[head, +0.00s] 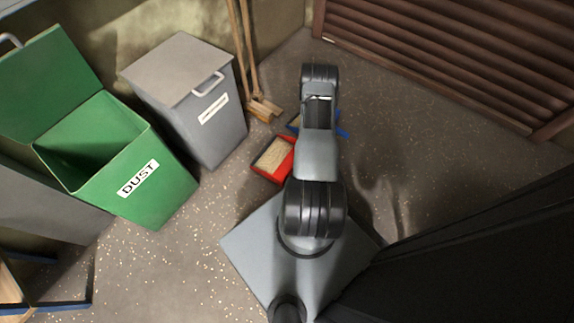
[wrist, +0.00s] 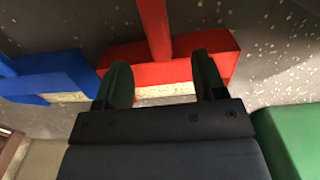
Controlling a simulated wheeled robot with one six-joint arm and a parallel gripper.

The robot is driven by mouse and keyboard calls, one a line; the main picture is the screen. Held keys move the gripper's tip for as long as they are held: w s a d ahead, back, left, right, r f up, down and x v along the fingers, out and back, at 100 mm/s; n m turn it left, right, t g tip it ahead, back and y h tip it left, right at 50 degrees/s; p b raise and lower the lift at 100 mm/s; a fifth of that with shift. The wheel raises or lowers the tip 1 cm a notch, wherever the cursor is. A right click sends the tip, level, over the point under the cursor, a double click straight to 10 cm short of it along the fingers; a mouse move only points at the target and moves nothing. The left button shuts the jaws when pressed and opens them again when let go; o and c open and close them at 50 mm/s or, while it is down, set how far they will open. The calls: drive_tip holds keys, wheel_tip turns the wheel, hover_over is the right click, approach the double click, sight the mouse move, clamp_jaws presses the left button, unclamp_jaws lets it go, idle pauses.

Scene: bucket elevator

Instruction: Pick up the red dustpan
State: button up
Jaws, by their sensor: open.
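The red dustpan (head: 270,160) lies on the floor in the head view, holding pale grain, partly hidden behind my arm. In the wrist view the red dustpan (wrist: 186,60) lies just ahead of my gripper, its red handle (wrist: 155,25) pointing to the top edge. My gripper (wrist: 160,75) is open and empty, its two fingers spread over the dustpan's near part. I cannot tell whether they touch it. In the head view the gripper is hidden by my arm.
A blue dustpan (wrist: 50,82) lies left of the red one. A grey bin (head: 195,105) and an open green DUST bin (head: 130,165) stand to the left in the head view. Wooden broom handles (head: 245,45) lean at the wall. A slatted brown panel (head: 450,60) borders the back right.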

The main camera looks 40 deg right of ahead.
sight(289, 163)
drive_tip(key=shift+w+d+f+b, duration=0.1)
drive_tip(key=shift+f+b, duration=1.05)
drive_tip(key=shift+f, duration=1.15)
drive_tip(key=shift+w+d+f+b, duration=0.1)
drive_tip(key=shift+f+b, duration=1)
drive_tip(key=shift+f, duration=1.2)
drive_tip(key=c, duration=1.1)
